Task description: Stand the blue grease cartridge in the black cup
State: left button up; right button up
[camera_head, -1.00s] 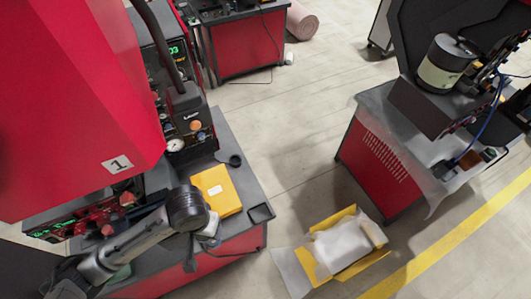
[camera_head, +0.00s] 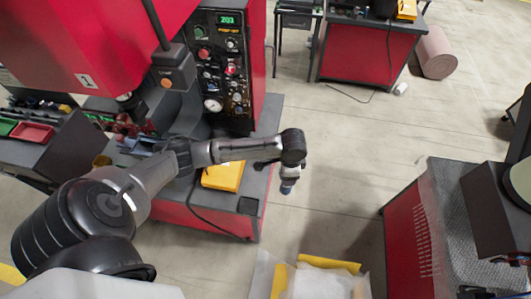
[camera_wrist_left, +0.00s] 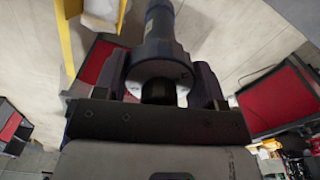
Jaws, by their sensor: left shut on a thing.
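My left gripper (camera_head: 289,170) hangs over the floor just past the right edge of the grey-topped workbench (camera_head: 263,130). It is shut on the blue grease cartridge (camera_head: 288,187), whose dark blue end shows below the fingers. In the left wrist view the cartridge (camera_wrist_left: 159,40) is a dark blue cylinder between the two fingers of the gripper (camera_wrist_left: 160,78), pointing away from the palm. I cannot make out the black cup for certain; my left arm covers part of the bench.
A red press with a control panel (camera_head: 225,65) rises behind. An open yellow carton (camera_head: 330,264) sits on the floor. Another red bench (camera_head: 408,235) stands right.

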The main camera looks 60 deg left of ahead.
pick_arm(q)
jog(key=w+a+f+m+b, duration=0.1)
jog(key=a+f+m, duration=0.3)
jog(key=a, duration=0.7)
jog(key=w+a+f+m+b, duration=0.1)
jog(key=a+f+m, duration=0.2)
jog(key=a+f, duration=0.55)
jog(key=w+a+f+b, duration=0.2)
jog(key=a+b, duration=0.4)
jog(key=b, duration=0.5)
jog(key=w+a+f+b, duration=0.2)
jog(key=w+a+b, duration=0.3)
jog(key=b, duration=0.7)
jog(key=shift+w+a, duration=0.2)
jog(key=shift+a, duration=0.2)
jog(key=shift+f+b, duration=0.1)
jog(key=shift+b, duration=0.25)
notch_tip(320, 180, down, 4)
jog(key=b, duration=0.4)
